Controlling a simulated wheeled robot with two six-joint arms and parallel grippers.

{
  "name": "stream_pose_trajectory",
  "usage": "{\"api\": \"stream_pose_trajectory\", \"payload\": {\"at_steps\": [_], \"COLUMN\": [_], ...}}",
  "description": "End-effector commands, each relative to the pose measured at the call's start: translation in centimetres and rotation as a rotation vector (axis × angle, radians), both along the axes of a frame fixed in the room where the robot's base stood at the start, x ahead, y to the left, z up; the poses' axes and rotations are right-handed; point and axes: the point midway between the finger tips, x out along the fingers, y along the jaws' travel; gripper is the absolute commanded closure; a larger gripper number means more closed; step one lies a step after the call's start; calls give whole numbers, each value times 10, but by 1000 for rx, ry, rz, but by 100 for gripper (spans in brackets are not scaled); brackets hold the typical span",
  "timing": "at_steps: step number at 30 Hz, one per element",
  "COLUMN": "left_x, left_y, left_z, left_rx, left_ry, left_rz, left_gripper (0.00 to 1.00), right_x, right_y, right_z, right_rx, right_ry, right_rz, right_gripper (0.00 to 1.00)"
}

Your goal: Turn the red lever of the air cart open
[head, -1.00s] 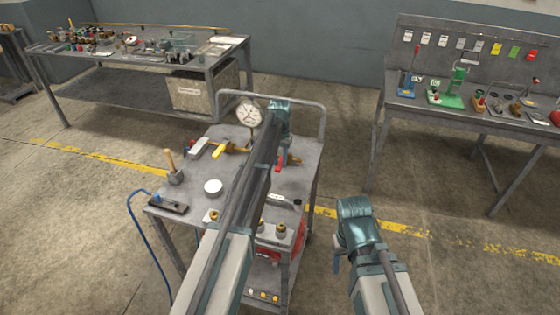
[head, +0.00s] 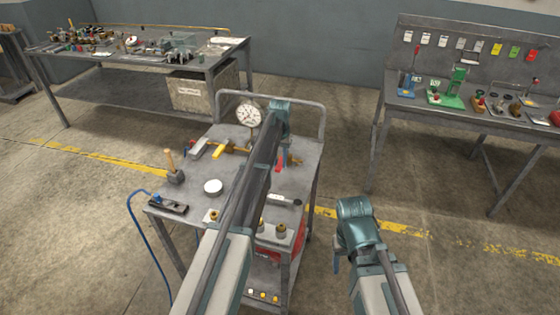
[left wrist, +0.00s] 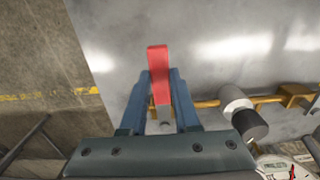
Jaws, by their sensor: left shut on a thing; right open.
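The air cart (head: 240,180) is a grey metal trolley with a brass pipe line on its top. The red lever (head: 280,165) shows just right of my left arm in the head view. In the left wrist view the red lever (left wrist: 158,62) lies crosswise to the brass pipe (left wrist: 207,104), between the blue fingers. My left gripper (left wrist: 160,78) is shut on it; in the head view its fingers are largely hidden behind my arm. My right gripper (head: 338,262) is open and empty, right of the cart.
A round gauge (head: 249,115) and a yellow lever (head: 217,153) sit along the pipe. A mallet (head: 174,168), a white round container (head: 213,187) and several brass fittings stand on the cart. Benches stand back left (head: 130,85) and right (head: 460,110). The floor between is clear.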

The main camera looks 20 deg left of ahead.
Motion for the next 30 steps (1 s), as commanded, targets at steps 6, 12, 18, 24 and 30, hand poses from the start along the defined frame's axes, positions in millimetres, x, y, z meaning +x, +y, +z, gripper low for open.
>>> {"api": "stream_pose_trajectory", "payload": {"at_steps": [6,12,18,24,30], "left_x": [0,0,0,1,4], "left_y": [0,0,-6,-18,-30], "left_z": [0,0,0,0,0], "left_rx": [0,0,0,0,0], "left_ry": [0,0,0,0,0], "left_rz": [0,4,58,193,380], "left_gripper": [100,100,100,100,100], "right_x": [0,0,0,0,0], "right_y": [0,0,0,0,0], "right_z": [0,0,0,0,0], "right_rx": [0,0,0,0,0], "right_ry": [0,0,0,0,0], "right_rz": [0,0,0,0,0], "right_gripper": [39,39,39,39,39]}}
